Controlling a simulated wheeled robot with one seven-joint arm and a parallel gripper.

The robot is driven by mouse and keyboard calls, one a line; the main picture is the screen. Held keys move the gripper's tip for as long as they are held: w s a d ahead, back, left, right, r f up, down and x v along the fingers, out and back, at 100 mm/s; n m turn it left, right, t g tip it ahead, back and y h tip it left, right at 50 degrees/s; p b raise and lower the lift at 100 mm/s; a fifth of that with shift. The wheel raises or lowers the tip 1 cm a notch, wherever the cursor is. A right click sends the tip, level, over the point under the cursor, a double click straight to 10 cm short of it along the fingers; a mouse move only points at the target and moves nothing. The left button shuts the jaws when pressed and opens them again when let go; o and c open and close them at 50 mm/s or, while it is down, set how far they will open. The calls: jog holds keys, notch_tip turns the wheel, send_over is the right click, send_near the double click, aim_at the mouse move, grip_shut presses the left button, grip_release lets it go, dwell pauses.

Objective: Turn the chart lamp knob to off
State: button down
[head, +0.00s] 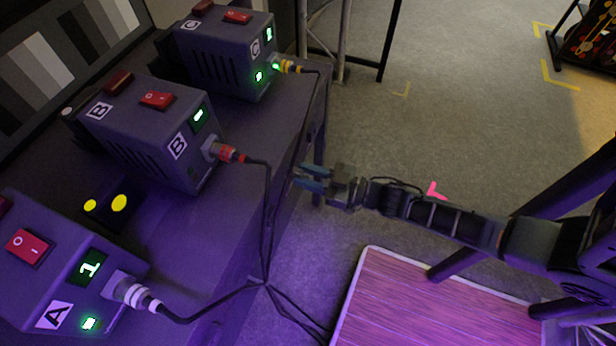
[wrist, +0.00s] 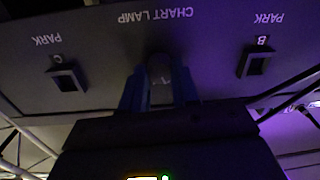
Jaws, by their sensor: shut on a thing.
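The chart lamp knob (wrist: 160,72) is a dark, rounded piece below the upside-down "CHART LAMP" label in the wrist view. My gripper (wrist: 159,88) has its two blue fingers on either side of the knob, shut on it. The knob's pointer and on/off marks are too dark to make out. In the head view my gripper (head: 309,179) reaches to the front side of the desk (head: 222,252); the knob is hidden there.
Park sockets C (wrist: 66,77) and B (wrist: 256,62) flank the knob. Boxes A (head: 58,262), B (head: 145,125) and C (head: 222,45) stand on the desk. Their black cables (head: 267,215) hang over its front edge near my gripper. A wooden platform (head: 425,305) lies on the floor.

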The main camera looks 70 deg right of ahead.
jog(key=n+b, duration=0.1)
jog(key=n, duration=0.4)
jog(key=shift+n+b, duration=0.3)
jog(key=shift+b, duration=0.05)
dwell(0.4)
jog(key=c, duration=0.8)
grip_release()
jog(key=shift+c, duration=0.2)
jog(key=s+b, duration=0.1)
jog(key=s, duration=0.6)
jog(key=shift+s+d+r, duration=0.2)
jog(key=shift+s, duration=0.2)
